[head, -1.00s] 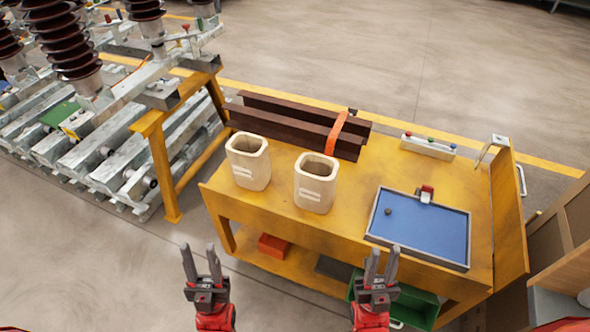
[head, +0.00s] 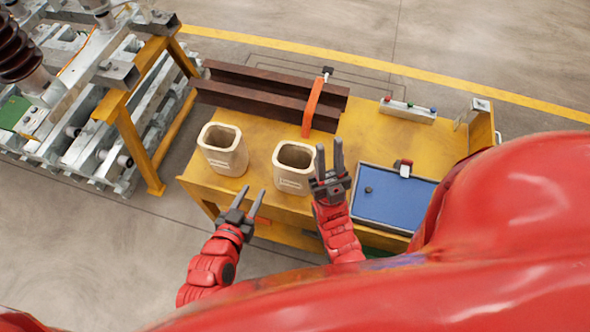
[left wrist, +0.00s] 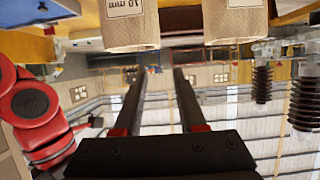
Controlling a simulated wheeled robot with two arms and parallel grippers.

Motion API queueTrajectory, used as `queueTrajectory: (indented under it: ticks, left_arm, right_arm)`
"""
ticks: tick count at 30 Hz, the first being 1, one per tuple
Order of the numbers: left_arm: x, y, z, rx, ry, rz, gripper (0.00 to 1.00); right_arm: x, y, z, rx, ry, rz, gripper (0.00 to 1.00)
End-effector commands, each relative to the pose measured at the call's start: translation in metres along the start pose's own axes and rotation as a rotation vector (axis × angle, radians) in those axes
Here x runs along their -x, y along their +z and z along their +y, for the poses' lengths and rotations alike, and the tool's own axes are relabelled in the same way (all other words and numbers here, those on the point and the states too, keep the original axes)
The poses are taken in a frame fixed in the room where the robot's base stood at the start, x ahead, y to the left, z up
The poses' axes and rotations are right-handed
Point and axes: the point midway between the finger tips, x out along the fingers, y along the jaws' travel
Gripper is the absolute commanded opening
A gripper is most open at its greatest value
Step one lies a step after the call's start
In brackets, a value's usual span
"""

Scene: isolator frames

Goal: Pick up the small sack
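Two open-topped beige sacks stand upright on the yellow workbench, a left one (head: 223,150) and a right one (head: 294,168). They look alike in size, so I cannot tell which is the small one. In the left wrist view the picture is upside down. One sack (left wrist: 130,24) there reads "10 mm"; the other (left wrist: 236,22) has a partly cut-off label. My left gripper (head: 249,193) is open and empty, in front of the sacks' near side and apart from them. My right gripper (head: 329,146) is open, its fingers up beside the right sack; contact cannot be told.
The yellow workbench (head: 258,133) also bears dark brown beams (head: 265,95) with an orange strap (head: 312,105) behind the sacks. A blue tray (head: 390,199) lies right, a button box (head: 408,110) back right. A yellow frame (head: 137,125) stands left.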

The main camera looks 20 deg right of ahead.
Motion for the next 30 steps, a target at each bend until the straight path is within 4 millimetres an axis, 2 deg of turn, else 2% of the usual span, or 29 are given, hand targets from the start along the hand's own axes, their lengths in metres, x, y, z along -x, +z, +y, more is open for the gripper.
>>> queueTrajectory:
  ticks: [8, 12, 13, 15, 21, 30]
  left_arm:
    - [-0.050, 0.008, 0.004, -0.003, 0.010, 0.003, 0.40]
    - [-0.077, 0.004, 0.004, -0.001, 0.010, 0.000, 0.40]
    - [-0.079, -0.002, 0.003, -0.001, 0.008, -0.004, 0.40]
    - [-0.091, -0.003, 0.003, -0.001, 0.007, -0.005, 0.40]
    - [-0.115, 0.000, 0.003, -0.002, 0.006, -0.006, 0.40]
    - [-0.127, -0.001, 0.002, -0.001, 0.005, -0.004, 0.40]
  right_arm:
    - [0.049, 0.008, -0.002, 0.000, 0.000, 0.000, 0.27]
    - [0.060, 0.010, -0.003, 0.000, 0.000, 0.000, 0.27]
    - [0.049, 0.008, -0.002, 0.000, 0.000, -0.001, 0.27]
    - [0.043, 0.007, -0.002, 0.000, 0.000, 0.001, 0.27]
    - [0.037, 0.006, -0.002, 0.000, 0.000, 0.000, 0.27]
    - [0.032, 0.005, -0.002, 0.000, 0.000, 0.000, 0.27]
